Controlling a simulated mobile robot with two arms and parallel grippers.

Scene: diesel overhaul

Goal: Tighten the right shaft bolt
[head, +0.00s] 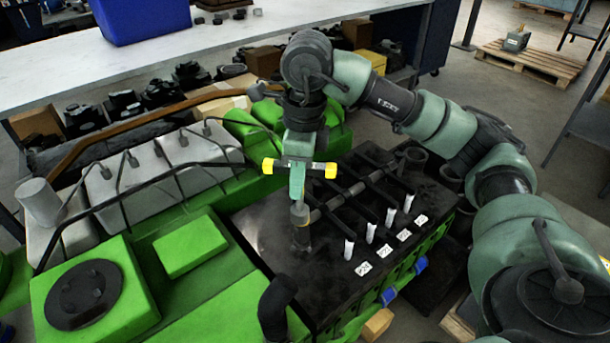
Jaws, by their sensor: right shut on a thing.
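My right gripper (298,180) comes down over the engine's black top (265,225) and is shut on a tool. The cylinder is at the near end of the dark rocker shaft (335,198). The tool hides that end, so I cannot tell a shaft bolt there or whether the tool touches one. My left gripper is not in view.
The green engine (190,245) carries thin pipes (120,205) on its left. Several white pushrods (371,232) stand beside white labels (383,252) along the right edge. A black curved hose (275,305) rises in front. Behind is a bench (130,62) with a blue bin (140,18).

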